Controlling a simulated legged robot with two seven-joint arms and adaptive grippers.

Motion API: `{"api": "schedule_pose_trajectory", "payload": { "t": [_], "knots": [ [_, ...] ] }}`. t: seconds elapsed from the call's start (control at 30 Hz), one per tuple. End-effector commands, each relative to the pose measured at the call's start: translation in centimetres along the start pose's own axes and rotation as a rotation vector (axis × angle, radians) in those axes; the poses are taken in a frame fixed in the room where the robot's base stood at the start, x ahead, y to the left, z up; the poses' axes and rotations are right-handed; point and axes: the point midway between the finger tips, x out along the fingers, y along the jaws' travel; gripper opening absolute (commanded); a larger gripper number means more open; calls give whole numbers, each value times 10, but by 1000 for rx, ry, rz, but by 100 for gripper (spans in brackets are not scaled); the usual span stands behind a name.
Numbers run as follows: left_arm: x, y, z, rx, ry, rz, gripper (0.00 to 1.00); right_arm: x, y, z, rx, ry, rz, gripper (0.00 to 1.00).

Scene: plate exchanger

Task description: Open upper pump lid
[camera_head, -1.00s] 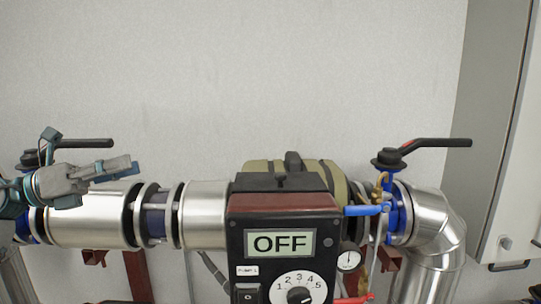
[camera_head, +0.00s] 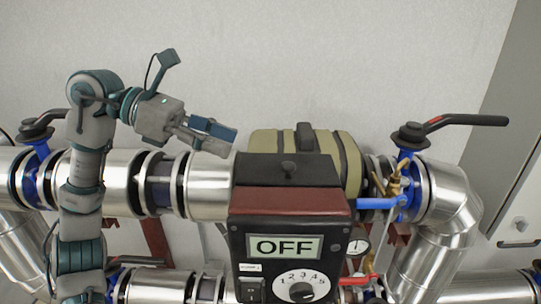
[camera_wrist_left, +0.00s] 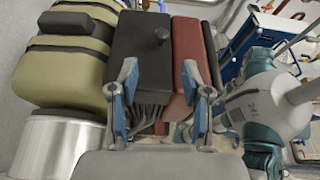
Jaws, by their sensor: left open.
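The pump has a dark box with a small knob on its top, the black top (camera_head: 285,170), behind a red-brown housing (camera_head: 290,202) whose display reads OFF. Behind it is an olive cover (camera_head: 345,155) with a black handle (camera_head: 304,137). My left gripper (camera_head: 231,143) is open and empty, just left of the black top and above the silver pipe. In the left wrist view, the open fingers (camera_wrist_left: 160,95) frame the black top (camera_wrist_left: 138,50), with the red-brown housing (camera_wrist_left: 195,50) to its right and the olive cover (camera_wrist_left: 65,50) to its left. My right gripper is not seen.
Silver pipes (camera_head: 210,185) run left and right of the pump. A black-handled valve (camera_head: 412,135) and a blue lever (camera_head: 382,203) are at the right. A grey cabinet (camera_head: 500,130) stands at the far right. The wall area above the pump is clear.

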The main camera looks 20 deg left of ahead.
Motion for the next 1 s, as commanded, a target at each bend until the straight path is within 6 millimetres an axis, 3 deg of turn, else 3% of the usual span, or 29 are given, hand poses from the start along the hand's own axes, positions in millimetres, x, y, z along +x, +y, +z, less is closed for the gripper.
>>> {"api": "schedule_pose_trajectory", "payload": {
  "t": [0.2,0.33,0.47,0.8,0.87,1.0],
  "knots": [
    [57,-4,4,3,8,-1,48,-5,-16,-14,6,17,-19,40],
    [78,-6,5,4,7,0,48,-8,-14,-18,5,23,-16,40],
    [86,-4,3,2,3,0,48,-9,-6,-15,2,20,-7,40],
    [83,1,-1,0,-3,0,48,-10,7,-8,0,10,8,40],
    [84,0,-1,0,-3,0,35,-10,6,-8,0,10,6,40],
    [87,-1,1,1,0,2,0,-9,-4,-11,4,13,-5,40]
  ]
}}
